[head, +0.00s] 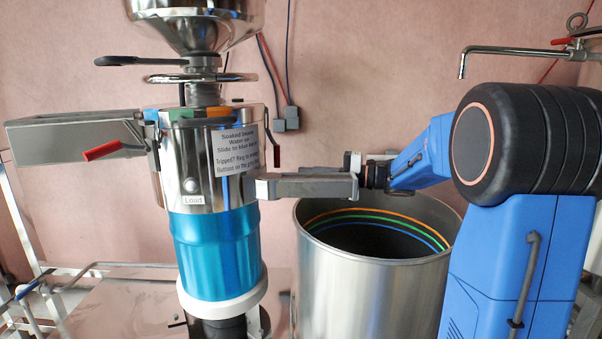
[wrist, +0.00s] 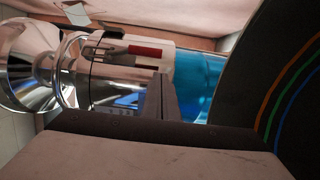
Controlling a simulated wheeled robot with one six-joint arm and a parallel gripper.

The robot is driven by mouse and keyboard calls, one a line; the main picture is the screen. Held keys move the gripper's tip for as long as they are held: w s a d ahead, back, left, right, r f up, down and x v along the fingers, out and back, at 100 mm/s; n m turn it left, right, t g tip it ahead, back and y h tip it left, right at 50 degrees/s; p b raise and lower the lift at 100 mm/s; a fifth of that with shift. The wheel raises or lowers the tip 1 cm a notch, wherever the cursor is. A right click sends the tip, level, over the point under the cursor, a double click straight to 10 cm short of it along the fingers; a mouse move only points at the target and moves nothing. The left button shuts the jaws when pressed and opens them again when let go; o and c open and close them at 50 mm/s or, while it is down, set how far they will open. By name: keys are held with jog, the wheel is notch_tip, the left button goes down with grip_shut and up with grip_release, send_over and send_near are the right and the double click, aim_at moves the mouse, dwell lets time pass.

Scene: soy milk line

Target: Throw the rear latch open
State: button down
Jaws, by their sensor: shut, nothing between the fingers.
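The grinder has a steel body (head: 182,165) above a blue lower section (head: 215,250). The rear latch, a dark lever with a red end (head: 277,156), hangs down along the body's right side, with its red grip pointing down. In the wrist view its red grip (wrist: 145,51) and grey bar lie close against the body. Another red-handled lever (head: 102,151) sticks out at the left, by the grey chute. My gripper (head: 260,187) is shut and empty, its tips just below the rear latch's red end. In the wrist view its tips (wrist: 168,90) are apart from the grip.
A large open steel pot (head: 372,300) with coloured rings inside stands under my gripper. The steel hopper (head: 192,25) tops the grinder. A tap (head: 510,50) is at the upper right. Cables and a grey box (head: 290,118) hang on the wall behind.

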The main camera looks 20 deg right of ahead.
jog(key=x, duration=0.8)
jog(key=shift+w+a, duration=0.2)
jog(key=shift+a, duration=0.05)
jog(key=shift+d, duration=0.15)
